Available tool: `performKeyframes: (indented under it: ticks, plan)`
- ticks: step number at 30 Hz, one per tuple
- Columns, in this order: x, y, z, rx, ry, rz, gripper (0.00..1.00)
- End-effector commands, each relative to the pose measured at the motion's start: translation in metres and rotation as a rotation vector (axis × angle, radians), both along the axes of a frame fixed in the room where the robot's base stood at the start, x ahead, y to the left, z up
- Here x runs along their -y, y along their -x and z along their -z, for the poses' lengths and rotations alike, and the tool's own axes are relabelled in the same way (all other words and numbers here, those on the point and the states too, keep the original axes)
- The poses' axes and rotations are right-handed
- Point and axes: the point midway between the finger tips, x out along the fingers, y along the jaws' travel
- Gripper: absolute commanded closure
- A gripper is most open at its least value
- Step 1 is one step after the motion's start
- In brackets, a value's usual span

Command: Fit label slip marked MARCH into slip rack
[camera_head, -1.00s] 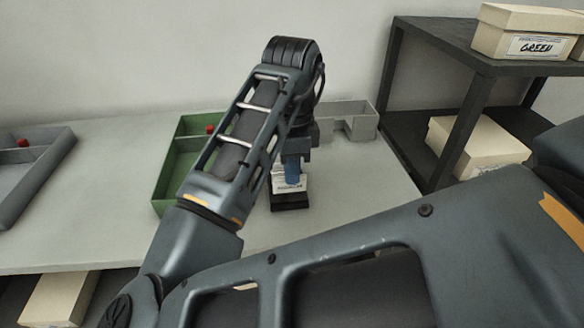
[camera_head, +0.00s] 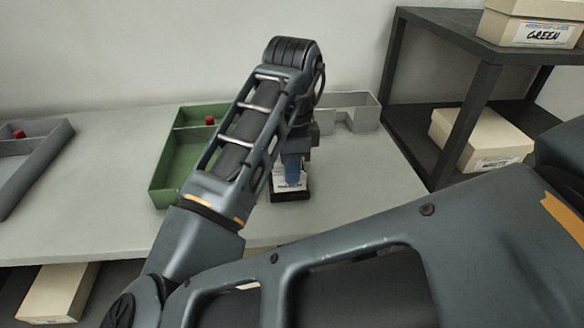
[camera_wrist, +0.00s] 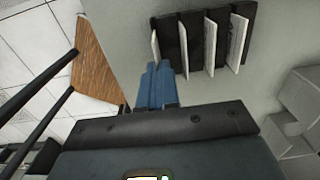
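The slip rack (camera_wrist: 170,42) is a small dark block on the table with several pale slips standing in it; its dark base also shows in the head view (camera_head: 291,197). My gripper (camera_wrist: 156,68) has blue fingers close together at the rack's left end in the wrist view. A pale label slip (camera_wrist: 155,46) stands edge-on at the fingertips, apparently between them, at that end of the rack. In the head view a white slip face with small dark print (camera_head: 289,187) shows around the blue finger. The print is too small to read, and I cannot tell whether the slip is seated.
A green tray (camera_head: 160,190) with a red piece (camera_head: 209,120) stands left of my arm. A grey tray (camera_head: 45,160) is at far left and a grey open holder (camera_head: 368,118) behind right. A dark shelf (camera_head: 440,160) with cream boxes (camera_head: 475,150) stands right. The front table is clear.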

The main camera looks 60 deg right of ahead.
Motion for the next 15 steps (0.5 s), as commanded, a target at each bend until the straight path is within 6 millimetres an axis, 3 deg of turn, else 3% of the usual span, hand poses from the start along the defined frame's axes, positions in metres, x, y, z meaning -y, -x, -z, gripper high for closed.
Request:
performKeyframes:
  ticks: [15]
  plan:
    - [0.0,0.0001,0.0087,0.0,0.0,0.0,1.0]
